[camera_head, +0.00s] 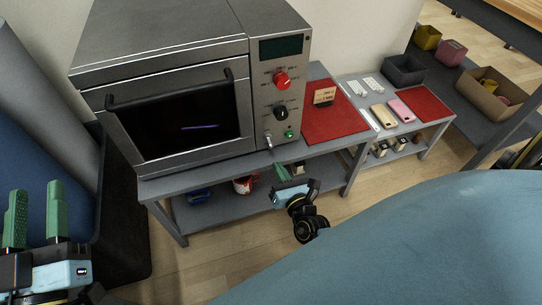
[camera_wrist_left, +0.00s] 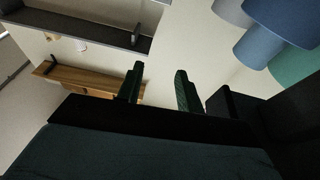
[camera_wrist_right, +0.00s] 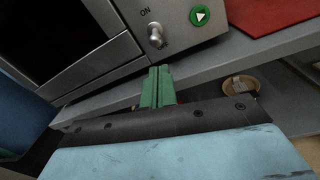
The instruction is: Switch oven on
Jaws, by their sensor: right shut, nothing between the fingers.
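The grey oven (camera_head: 170,85) stands on the bench with its door closed. Its panel has a red knob (camera_head: 281,80), a black knob (camera_head: 281,112), a green button (camera_head: 290,134) and a small toggle switch (camera_head: 268,142) low down. In the right wrist view the metal toggle switch (camera_wrist_right: 155,36) sits below the "ON" label, beside the green button (camera_wrist_right: 200,15). My right gripper (camera_wrist_right: 157,72) is shut and empty, its green fingertips just below the switch with a small gap visible. My left gripper (camera_head: 36,215) is open and empty at the lower left, far from the oven.
A red mat (camera_head: 333,113) with a small card lies right of the oven. Phones and another red mat (camera_head: 418,106) lie further right. The lower shelf (camera_head: 220,209) holds a red-and-white mug (camera_head: 245,185) and a blue item. A dark bin (camera_head: 120,220) stands left of the bench.

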